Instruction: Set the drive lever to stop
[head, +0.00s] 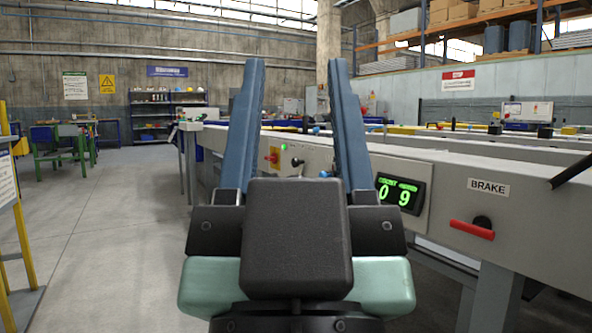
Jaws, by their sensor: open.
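My gripper (296,65) points away from me with its two blue fingers upright and spread wide, with nothing between them. Between the fingers, farther off, a small lever with a black knob (297,162) shows on the grey side panel of the runout table (440,175). It may be the drive lever; its label and setting cannot be read. My gripper body hides the lower part of that panel. The fingers look apart from the panel.
A green-digit display (400,193) reads 0 9. A red-handled lever (473,229) is under a BRAKE sign (488,187). A black bar (571,166) juts out at right. Open floor (110,220) lies left.

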